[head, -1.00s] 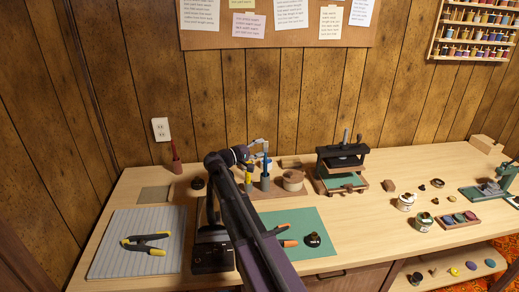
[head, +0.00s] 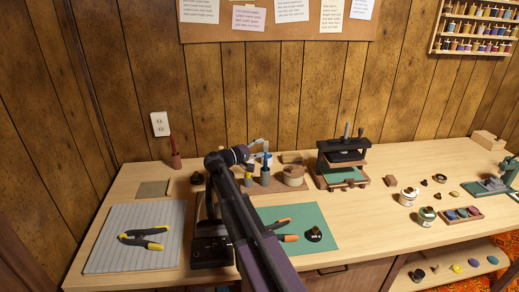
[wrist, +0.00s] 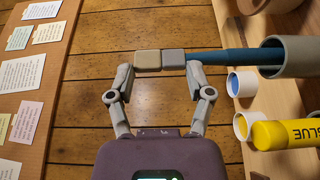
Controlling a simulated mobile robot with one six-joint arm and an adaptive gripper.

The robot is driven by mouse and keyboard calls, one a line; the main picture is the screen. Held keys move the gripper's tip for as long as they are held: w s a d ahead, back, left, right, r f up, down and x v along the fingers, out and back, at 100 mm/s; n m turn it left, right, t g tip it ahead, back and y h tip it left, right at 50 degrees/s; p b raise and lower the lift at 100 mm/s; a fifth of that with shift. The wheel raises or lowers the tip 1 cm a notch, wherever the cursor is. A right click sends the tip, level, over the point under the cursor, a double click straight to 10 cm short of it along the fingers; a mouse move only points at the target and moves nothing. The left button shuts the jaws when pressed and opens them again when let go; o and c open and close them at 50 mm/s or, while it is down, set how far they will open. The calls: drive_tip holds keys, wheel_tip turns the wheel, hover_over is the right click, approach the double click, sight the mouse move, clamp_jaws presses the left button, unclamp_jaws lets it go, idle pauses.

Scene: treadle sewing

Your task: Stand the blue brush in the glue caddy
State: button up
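The blue brush (head: 265,162) stands upright in a grey cup (head: 265,177) among the gluing things at the back of the bench. In the wrist view, which is turned sideways, the blue brush (wrist: 225,57) runs into the mouth of the grey cup (wrist: 290,57). My gripper (head: 264,142) is just above the brush. In the wrist view my gripper (wrist: 161,61) has its two pads together, with nothing visible between them. The brush's upper end meets the right-hand pad in that picture; I cannot tell whether they touch.
A yellow glue tube (wrist: 285,133) stands beside the cup. A round tan container (head: 293,176) and a black press (head: 342,155) stand to the right. A red holder with a stick (head: 175,158) is at the left. My arm covers part of the bench.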

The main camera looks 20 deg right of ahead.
drive_tip(key=o, duration=0.4)
drive_tip(key=shift+a, duration=0.15)
drive_tip(key=shift+s+a, duration=0.25)
drive_tip(key=shift+a, duration=1.7)
drive_tip(key=shift+s+a, duration=0.25)
drive_tip(key=shift+a, duration=1.65)
drive_tip(key=shift+s+a, duration=0.25)
drive_tip(key=shift+a, duration=1.7)
drive_tip(key=shift+r, duration=0.1)
